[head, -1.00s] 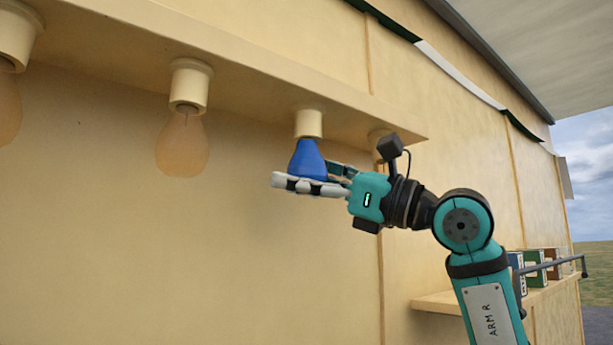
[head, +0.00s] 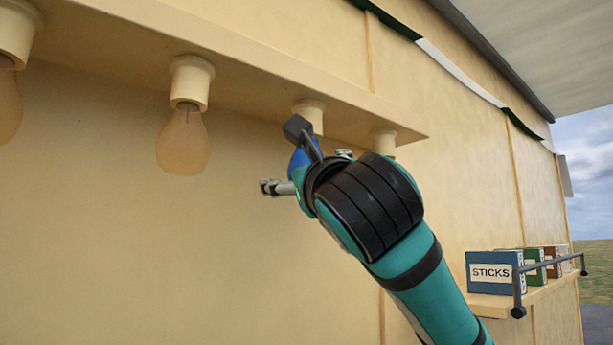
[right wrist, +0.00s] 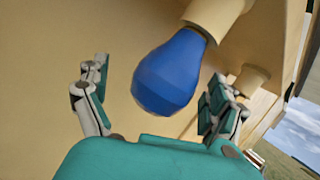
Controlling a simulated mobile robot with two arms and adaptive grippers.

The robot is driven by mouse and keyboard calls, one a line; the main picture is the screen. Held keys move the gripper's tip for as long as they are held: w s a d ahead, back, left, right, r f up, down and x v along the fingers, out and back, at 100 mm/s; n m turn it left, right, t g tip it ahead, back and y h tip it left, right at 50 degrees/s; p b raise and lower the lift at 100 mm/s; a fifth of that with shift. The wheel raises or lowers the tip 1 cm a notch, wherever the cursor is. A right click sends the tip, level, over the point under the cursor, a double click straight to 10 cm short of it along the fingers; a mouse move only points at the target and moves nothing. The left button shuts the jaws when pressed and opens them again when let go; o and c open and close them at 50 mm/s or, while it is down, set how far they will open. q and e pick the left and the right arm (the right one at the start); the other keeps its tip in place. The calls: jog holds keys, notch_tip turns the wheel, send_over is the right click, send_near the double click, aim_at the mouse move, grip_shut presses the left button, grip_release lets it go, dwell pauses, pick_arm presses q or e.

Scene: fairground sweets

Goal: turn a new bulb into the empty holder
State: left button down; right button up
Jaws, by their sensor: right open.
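A blue bulb (head: 298,160) hangs neck up in the third holder from the left (head: 310,108). My right gripper (head: 305,171) is at the bulb, and my wrist hides most of it in the head view. In the right wrist view the blue bulb (right wrist: 168,76) meets its cream holder (right wrist: 216,14). The open fingers of my right gripper (right wrist: 165,85) stand on either side of it, with a gap at the left finger. Whether the right finger touches cannot be told. A fourth holder (head: 383,140) shows at the ledge's right end, with no bulb visible in it. My left gripper is out of view.
Clear amber bulbs hang in the second holder (head: 183,140) and at the left edge (head: 8,105). The overhead ledge (head: 250,80) is close above the gripper. A side shelf (head: 490,303) at right holds a blue STICKS box (head: 490,271) and other boxes.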

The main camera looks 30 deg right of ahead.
jog(key=shift+h, duration=0.4)
jog(key=shift+s+d, duration=0.1)
jog(key=shift+d, duration=0.05)
jog(key=shift+f, duration=0.1)
jog(key=shift+b, duration=0.3)
jog(key=shift+b, duration=0.3)
jog(key=shift+c, duration=0.4)
jog(key=c, duration=1.2)
